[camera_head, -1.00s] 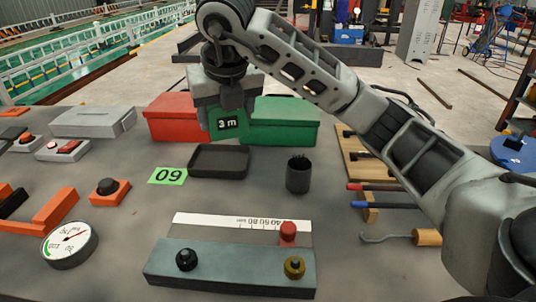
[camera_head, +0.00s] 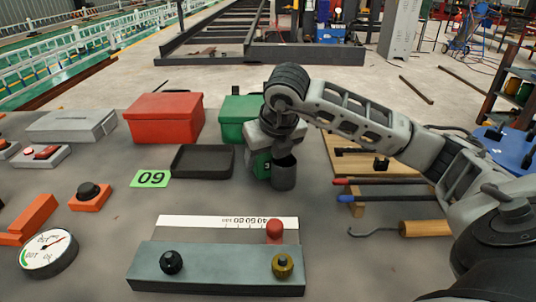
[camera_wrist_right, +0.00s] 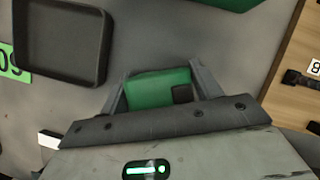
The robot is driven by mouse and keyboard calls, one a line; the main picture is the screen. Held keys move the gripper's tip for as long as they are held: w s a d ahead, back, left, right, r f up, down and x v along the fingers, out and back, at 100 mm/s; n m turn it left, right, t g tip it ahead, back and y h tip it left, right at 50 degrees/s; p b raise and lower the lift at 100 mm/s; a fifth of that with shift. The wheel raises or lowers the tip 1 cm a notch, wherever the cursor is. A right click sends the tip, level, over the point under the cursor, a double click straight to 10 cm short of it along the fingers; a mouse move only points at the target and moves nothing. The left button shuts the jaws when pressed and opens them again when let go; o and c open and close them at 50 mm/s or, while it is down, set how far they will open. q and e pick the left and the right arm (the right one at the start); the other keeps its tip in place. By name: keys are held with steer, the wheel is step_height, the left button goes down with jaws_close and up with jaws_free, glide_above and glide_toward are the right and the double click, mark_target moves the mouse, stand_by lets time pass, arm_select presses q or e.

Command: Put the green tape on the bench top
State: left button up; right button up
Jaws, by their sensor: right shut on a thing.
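The green tape (camera_head: 261,166) is a small green block with dark parts, between the black tray and the dark cup. My right gripper (camera_head: 264,150) is shut on it from above. In the right wrist view the tape (camera_wrist_right: 158,88) sits between the two fingers, over the grey surface. The tape is low, close to the grey bench top (camera_head: 110,225); I cannot tell whether it touches. The cup hides part of it in the head view. My left gripper is not in view.
The dark cup (camera_head: 284,173) stands close at the tape's right. The black tray (camera_head: 203,162) is at its left, the green box (camera_head: 240,112) behind. A panel with knobs (camera_head: 215,268) lies in front. Bare bench shows between the cup and the panel.

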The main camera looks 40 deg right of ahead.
steer(key=o, duration=1.3)
steer(key=shift+f, duration=0.1)
steer(key=shift+c, duration=0.2)
steer(key=v, duration=1.2)
steer(key=shift+p, duration=0.3)
